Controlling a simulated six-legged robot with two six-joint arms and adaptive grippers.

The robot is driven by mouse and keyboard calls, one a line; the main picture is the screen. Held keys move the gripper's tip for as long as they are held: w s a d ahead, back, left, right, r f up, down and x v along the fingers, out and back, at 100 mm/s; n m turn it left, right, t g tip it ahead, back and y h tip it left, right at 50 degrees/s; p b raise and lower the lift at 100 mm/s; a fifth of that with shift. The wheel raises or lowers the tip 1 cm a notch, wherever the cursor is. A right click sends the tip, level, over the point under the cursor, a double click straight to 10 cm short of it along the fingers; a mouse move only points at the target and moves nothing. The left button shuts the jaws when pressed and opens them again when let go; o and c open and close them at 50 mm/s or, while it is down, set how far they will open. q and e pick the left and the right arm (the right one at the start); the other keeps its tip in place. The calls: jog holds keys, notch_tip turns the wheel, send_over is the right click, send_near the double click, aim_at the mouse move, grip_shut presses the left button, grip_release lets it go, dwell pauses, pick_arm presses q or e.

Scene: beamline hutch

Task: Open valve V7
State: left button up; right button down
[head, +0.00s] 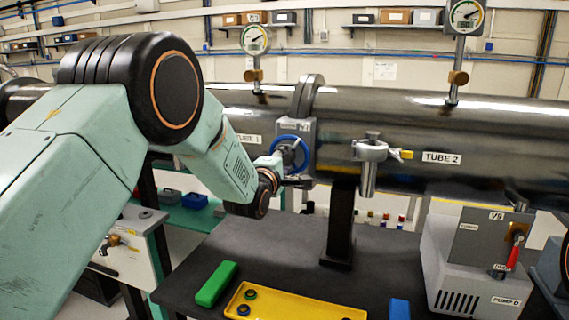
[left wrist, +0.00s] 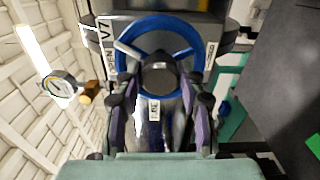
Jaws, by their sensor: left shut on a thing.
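Valve V7 has a blue handwheel (head: 305,152) on a grey block at the joint of the large steel tube. In the left wrist view the blue wheel (left wrist: 163,21) fills the upper middle, with a V7 label on the grey body beside it and a small tag near the hub. My left gripper (head: 288,172) reaches the wheel from the front left. In the left wrist view its two dark fingers (left wrist: 158,92) stand either side of the wheel's lower part and hub, shut on the wheel. The exact contact is partly hidden. My right gripper is out of view.
Tube 2 (head: 480,135) carries a clamp (head: 369,160) with a yellow tab right of the valve. Gauges (head: 255,40) stand above. Below, a dark table holds a yellow tray (head: 290,308), a green block (head: 216,284) and a pump unit (head: 470,265) with a V9 panel.

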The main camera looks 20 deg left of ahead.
pick_arm(q)
jog(key=n, duration=0.6)
jog(key=shift+w+r+b, duration=0.1)
jog(key=shift+r+b, duration=0.2)
jog(key=shift+r, duration=0.1)
jog(key=shift+a, duration=0.1)
jog(key=o, duration=1.2)
jog(key=shift+w+f, duration=0.1)
jog(key=shift+f, duration=0.15)
jog(key=shift+c, duration=0.2)
jog(key=shift+s, duration=0.25)
jog(key=shift+s+f, duration=0.15)
jog(key=shift+s, duration=0.45)
jog(key=s, duration=1)
jog(key=shift+s+a, duration=0.15)
jog(key=shift+s, duration=0.2)
